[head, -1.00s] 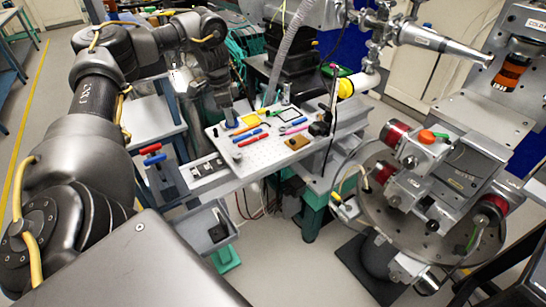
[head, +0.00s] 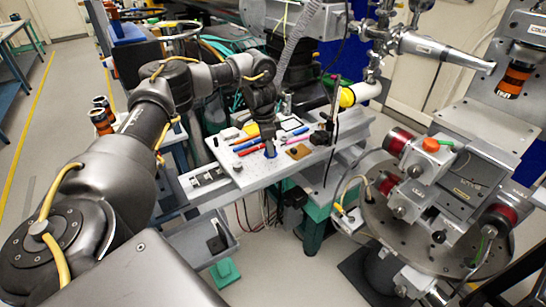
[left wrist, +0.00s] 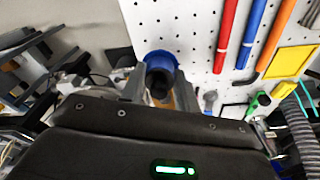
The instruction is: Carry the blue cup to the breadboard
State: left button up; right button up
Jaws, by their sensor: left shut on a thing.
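The blue cup (head: 270,153) is held by my left gripper (head: 268,142), low over the near part of the white perforated breadboard (head: 228,160). In the left wrist view, the blue cup (left wrist: 163,60) sits between the two fingers of the left gripper (left wrist: 160,92), with the breadboard (left wrist: 185,25) behind it. The gripper is shut on the cup and hides part of it. I cannot tell whether the cup's base touches the board. My right gripper is not in view.
Red and blue tools (head: 250,150), a yellow square (head: 250,129), a brown block (head: 298,151) and a black part (head: 320,137) lie on the board around the cup. A round metal stage (head: 420,240) stands at the right. A grey bin (head: 200,245) is below the board.

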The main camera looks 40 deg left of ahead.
pick_arm(q)
jog(key=shift+w+d+f, duration=0.15)
jog(key=shift+d+f, duration=0.15)
jog(key=shift+d, duration=0.05)
jog(key=shift+w+d+f+p, duration=0.15)
jog(key=shift+f+p, duration=0.4)
jog(key=shift+f, duration=1.3)
jog(key=shift+f, duration=0.1)
jog(key=o, duration=1)
jog(key=r, duration=0.8)
jog(key=s+a+r, duration=0.1)
jog(key=r, duration=0.3)
jog(key=shift+r, duration=0.1)
